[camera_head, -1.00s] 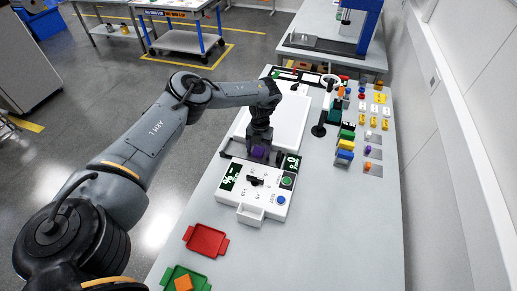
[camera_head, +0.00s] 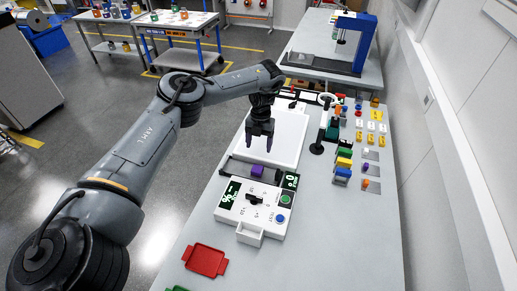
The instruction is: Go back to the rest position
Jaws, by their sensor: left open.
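My left gripper (camera_head: 261,148) is open and empty. It hangs pointing down over the white light panel (camera_head: 288,140), above and behind a purple cube (camera_head: 257,170). The cube sits on the dark strip (camera_head: 240,171) at the back of the white control box (camera_head: 250,208), apart from the fingers. The box carries a black knob, a green button, a blue button and two dark displays. My left arm reaches in from the left side. My right gripper is out of view.
A red tray (camera_head: 205,260) lies at the near left of the table (camera_head: 330,240). A black stand (camera_head: 317,148) and several coloured blocks (camera_head: 343,165) line the right side. A blue-framed machine (camera_head: 354,45) stands on the far table. The near right of the table is clear.

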